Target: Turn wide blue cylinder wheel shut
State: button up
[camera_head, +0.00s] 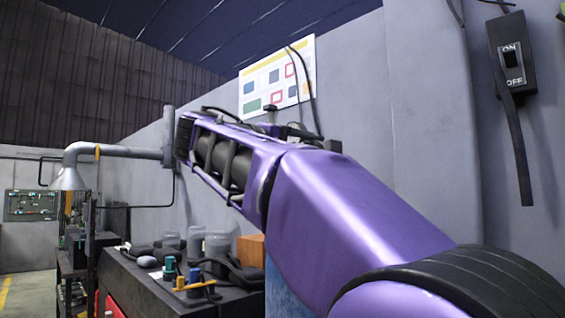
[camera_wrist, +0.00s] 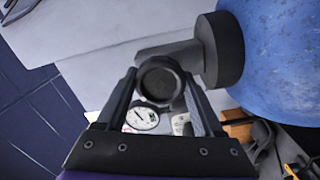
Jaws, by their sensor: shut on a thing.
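The wide blue cylinder (camera_wrist: 285,50) fills the upper right of the wrist view. A dark grey valve body (camera_wrist: 222,50) joins it, and a round dark wheel (camera_wrist: 160,80) faces the camera at the end of its stem. My gripper (camera_wrist: 160,90) has one finger on each side of the wheel and is shut on it. In the head view a strip of the blue cylinder (camera_head: 281,290) shows below my purple arm. The wheel and my gripper's fingers cannot be made out there.
A round gauge (camera_wrist: 142,117) sits just below the wheel. A dark workbench (camera_head: 140,285) with jars, cables and small tools stands left of the cylinder, with an orange-brown box (camera_head: 251,249) behind. A grey wall (camera_head: 350,130) runs close behind my arm.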

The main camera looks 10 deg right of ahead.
jog(key=m+b, duration=0.2)
jog(key=m, duration=0.3)
jog(key=shift+m, duration=0.3)
dwell(0.4)
jog(key=o, duration=1.4)
jog(key=shift+c, duration=0.2)
jog(key=p+v, duration=0.1)
jog(key=v, duration=1.6)
jog(key=shift+s+a, duration=0.15)
jog(key=shift+a, duration=0.05)
